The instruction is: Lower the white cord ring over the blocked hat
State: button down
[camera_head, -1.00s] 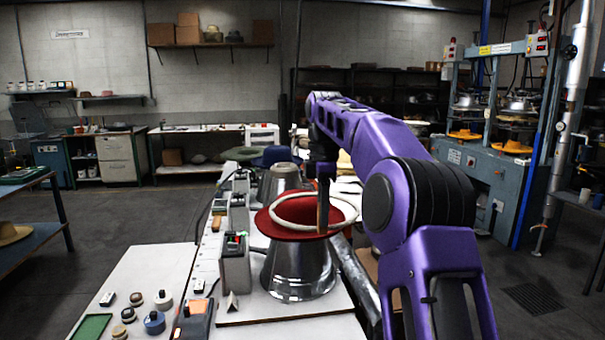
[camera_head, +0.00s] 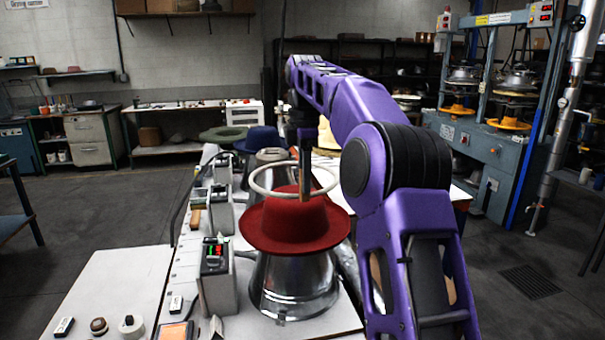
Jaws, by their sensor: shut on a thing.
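The red hat (camera_head: 294,224) sits crown up on a shiny metal block stand (camera_head: 292,285) on the white bench.
A grey control box (camera_head: 216,275) with a lit display stands just left of the metal stand. Green (camera_head: 224,134) and blue hats (camera_head: 263,140) stand behind. Small round items lie at the bench's front left. A blue-grey press (camera_head: 480,140) stands at the right.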

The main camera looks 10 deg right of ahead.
aim_at(305, 201)
jog(key=shift+s+f, duration=0.15)
jog(key=shift+f, duration=0.45)
notch_tip(305, 201, down, 4)
jog(key=shift+f, duration=0.15)
notch_tip(305, 201, down, 4)
jog(key=b, duration=0.2)
jog(key=shift+b, duration=0.4)
jog(key=shift+f+b, duration=0.45)
jog(key=shift+f, duration=1.1)
jog(key=shift+r+p, duration=0.1)
jog(key=shift+p, duration=0.3)
jog(key=shift+f, duration=0.4)
